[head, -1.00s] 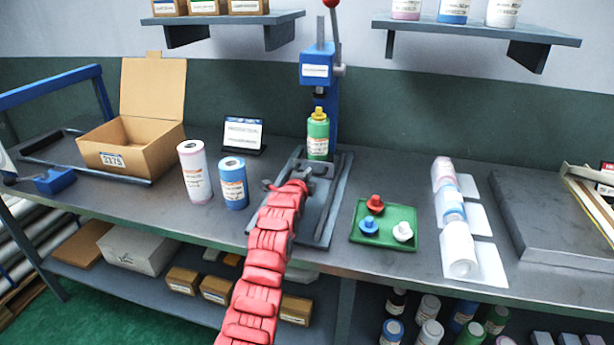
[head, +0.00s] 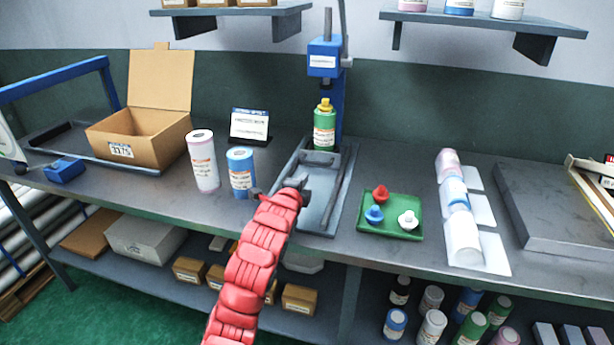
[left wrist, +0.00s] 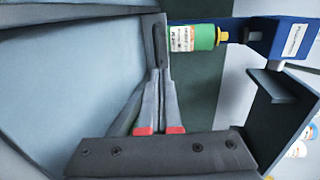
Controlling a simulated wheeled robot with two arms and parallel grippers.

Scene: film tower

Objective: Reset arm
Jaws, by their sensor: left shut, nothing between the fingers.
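My left arm comes up from the bottom of the head view in red segments. My left gripper (head: 296,183) is at its end, over the front left part of the press's grey base tray (head: 322,222). In the left wrist view the fingers of my left gripper (left wrist: 160,95) are together, with nothing between them. A green bottle with a yellow cap (head: 324,128) stands upright at the back of the base tray, under the blue press (head: 325,60). The bottle also shows in the left wrist view (left wrist: 203,38), apart from the fingers. My right gripper is not in view.
A pink-white can (head: 203,160) and a blue can (head: 241,172) stand left of the gripper. An open cardboard box (head: 135,140) is farther left. A green tray (head: 389,233) with red, blue and white caps lies to the right. Shelves hang above.

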